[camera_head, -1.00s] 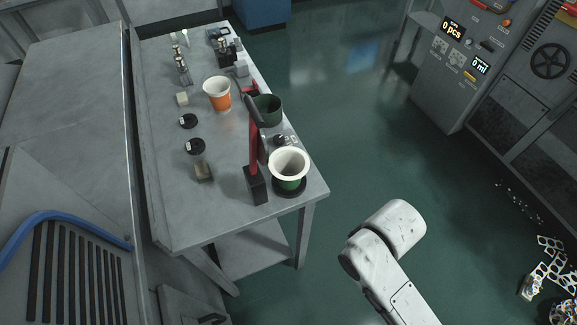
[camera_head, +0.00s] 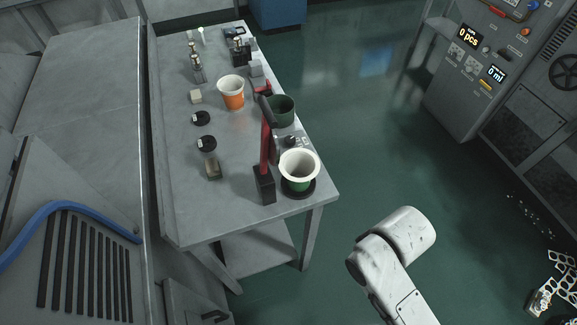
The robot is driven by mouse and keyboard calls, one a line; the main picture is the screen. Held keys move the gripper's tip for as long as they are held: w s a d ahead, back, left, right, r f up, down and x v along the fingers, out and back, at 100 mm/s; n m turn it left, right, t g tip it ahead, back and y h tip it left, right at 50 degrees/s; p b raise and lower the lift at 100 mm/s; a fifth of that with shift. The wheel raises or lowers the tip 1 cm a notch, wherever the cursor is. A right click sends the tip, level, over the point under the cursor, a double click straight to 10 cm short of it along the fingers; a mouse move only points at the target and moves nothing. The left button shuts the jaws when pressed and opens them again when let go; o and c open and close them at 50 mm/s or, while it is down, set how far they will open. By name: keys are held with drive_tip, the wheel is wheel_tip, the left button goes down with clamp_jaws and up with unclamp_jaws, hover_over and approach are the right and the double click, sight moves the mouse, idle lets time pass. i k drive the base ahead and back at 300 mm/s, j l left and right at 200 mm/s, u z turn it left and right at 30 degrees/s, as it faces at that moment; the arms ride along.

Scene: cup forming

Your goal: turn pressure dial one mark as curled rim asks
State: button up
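My gripper is out of view. Only a white link of my arm shows at the lower right, apart from the table.
The grey table (camera_head: 190,165) also holds an orange cup (camera_head: 231,93), a dark green container (camera_head: 281,110), black discs and small fittings. A grey machine panel (camera_head: 465,95) with lit displays stands at right. Green floor lies clear between them; scraps (camera_head: 550,285) lie at far right.

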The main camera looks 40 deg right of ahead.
sight(290, 141)
drive_tip(key=j+z, duration=0.15)
drive_tip(key=z, duration=0.25)
drive_tip(key=j+z, duration=0.1)
drive_tip(key=z, duration=0.3)
drive_tip(key=j+z, duration=0.1)
drive_tip(key=z, duration=0.25)
drive_tip(key=k+j+z, duration=0.1)
drive_tip(key=z, duration=0.3)
